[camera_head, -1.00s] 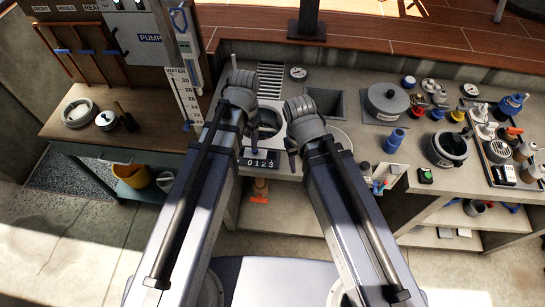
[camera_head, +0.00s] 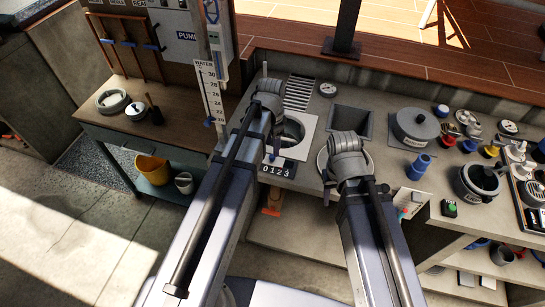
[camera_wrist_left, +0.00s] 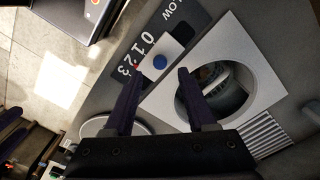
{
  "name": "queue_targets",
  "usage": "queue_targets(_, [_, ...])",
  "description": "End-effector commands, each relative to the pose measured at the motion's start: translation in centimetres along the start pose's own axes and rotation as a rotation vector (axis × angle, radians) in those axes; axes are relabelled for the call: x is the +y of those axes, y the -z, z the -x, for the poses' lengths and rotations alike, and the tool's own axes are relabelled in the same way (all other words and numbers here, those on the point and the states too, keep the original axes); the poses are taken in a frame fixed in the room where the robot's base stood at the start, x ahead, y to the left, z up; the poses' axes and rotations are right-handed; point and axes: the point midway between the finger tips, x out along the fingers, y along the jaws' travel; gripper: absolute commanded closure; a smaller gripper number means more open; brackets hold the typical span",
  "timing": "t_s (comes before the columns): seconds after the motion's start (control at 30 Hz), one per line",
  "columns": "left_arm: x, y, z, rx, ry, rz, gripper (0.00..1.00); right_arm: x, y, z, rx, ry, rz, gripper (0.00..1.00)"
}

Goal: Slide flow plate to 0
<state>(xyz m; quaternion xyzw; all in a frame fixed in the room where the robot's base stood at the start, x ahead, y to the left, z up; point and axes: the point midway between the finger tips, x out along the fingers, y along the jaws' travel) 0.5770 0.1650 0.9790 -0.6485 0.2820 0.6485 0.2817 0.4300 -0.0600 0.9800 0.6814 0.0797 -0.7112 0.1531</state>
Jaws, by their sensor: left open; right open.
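The flow plate is a white slide (camera_wrist_left: 172,50) with a round blue knob (camera_wrist_left: 159,62) and a small red mark, on a dark scale (camera_wrist_left: 135,55) numbered 0 to 3 in the left wrist view. The red mark lies near the 2, on the side towards the 3. The scale also shows in the head view (camera_head: 275,169). My left gripper (camera_wrist_left: 159,73) is open, its two fingers on either side of the knob in the picture; I cannot tell whether they touch it. My right gripper (camera_head: 329,180) is open and empty, to the right over the counter.
A round opening in a white square panel (camera_wrist_left: 225,90) lies beside the slide. A slotted grate (camera_head: 299,92), a dark square basin (camera_head: 352,121) and a lidded pot (camera_head: 415,127) are on the counter. A water gauge (camera_head: 211,92) stands left of my left arm.

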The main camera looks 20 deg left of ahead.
Motion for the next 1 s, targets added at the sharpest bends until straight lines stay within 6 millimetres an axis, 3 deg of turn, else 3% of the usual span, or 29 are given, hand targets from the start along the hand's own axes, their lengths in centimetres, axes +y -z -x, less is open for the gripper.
queue_targets(0.03, [0.0, 0.0, -1.4, 0.000, 0.000, 0.000, 0.43, -0.1, 0.1, -1.4, 0.000, 0.000, 0.000, 0.50])
queue_targets(0.3, [0.0, 0.0, -4.5, 0.000, 0.000, 0.000, 0.43, -0.4, 0.3, -4.5, 0.000, 0.000, -0.001, 0.50])
queue_targets(0.7, [0.0, 0.0, -4.8, 0.000, 0.000, 0.000, 0.44, -0.5, 0.3, -4.8, 0.000, 0.000, 0.000, 0.50])
queue_targets(1.0, [0.0, 0.0, -4.8, 0.000, 0.000, 0.000, 0.78, -0.5, 0.3, -4.8, 0.000, 0.000, 0.000, 0.50])
